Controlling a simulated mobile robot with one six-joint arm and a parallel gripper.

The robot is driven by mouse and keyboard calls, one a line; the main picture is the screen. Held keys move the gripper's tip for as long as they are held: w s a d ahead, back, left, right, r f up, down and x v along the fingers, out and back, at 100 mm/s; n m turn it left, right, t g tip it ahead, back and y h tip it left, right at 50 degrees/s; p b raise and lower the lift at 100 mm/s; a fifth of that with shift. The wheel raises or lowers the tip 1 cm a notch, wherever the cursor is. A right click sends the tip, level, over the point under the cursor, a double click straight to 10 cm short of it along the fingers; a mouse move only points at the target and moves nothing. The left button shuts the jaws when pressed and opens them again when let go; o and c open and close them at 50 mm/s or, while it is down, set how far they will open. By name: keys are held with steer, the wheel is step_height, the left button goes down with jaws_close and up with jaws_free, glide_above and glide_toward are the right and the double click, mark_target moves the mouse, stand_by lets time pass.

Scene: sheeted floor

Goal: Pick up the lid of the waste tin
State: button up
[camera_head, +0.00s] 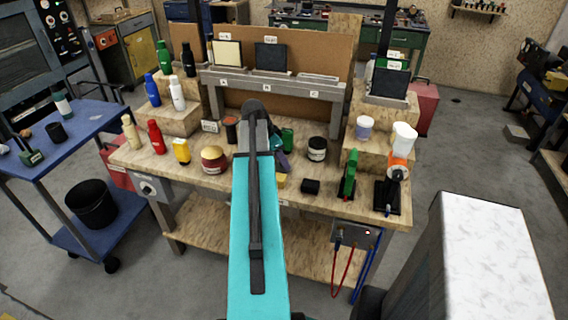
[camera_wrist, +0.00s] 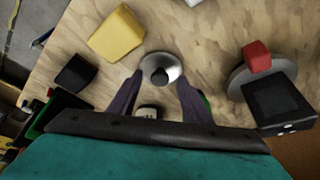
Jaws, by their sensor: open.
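A small round silver lid (camera_wrist: 168,63) with a black knob shows in the wrist view, just ahead of and between my fingertips. I take it for the waste tin's lid; whether a tin is under it cannot be told from this angle. My gripper (camera_wrist: 159,80) is open, with a purple finger on each side of the knob and nothing held. In the head view my gripper (camera_head: 281,160) is low over the middle of the workbench, and my arm hides most of it and the lid.
In the wrist view a yellow block (camera_wrist: 115,34) and black box (camera_wrist: 75,74) lie left. A red cube (camera_wrist: 257,56) on a grey disc and a dark box (camera_wrist: 277,103) stand right. On the workbench (camera_head: 240,184), a dark jar (camera_head: 317,149) and green clamp (camera_head: 349,172) stand right of my arm.

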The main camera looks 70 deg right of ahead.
stand_by(0.5)
jaws_close()
steer(key=shift+r+b, duration=0.7)
steer(key=shift+r, duration=0.85)
steer(key=w+a+r+b, duration=0.1)
steer(key=w+a, duration=0.1)
steer(key=a, duration=0.5)
steer(key=w+a+r+b, duration=0.1)
steer(key=w+a+b, duration=0.1)
steer(key=a, duration=0.6)
steer(key=shift+w+b, duration=0.3)
steer(key=shift+w, duration=0.5)
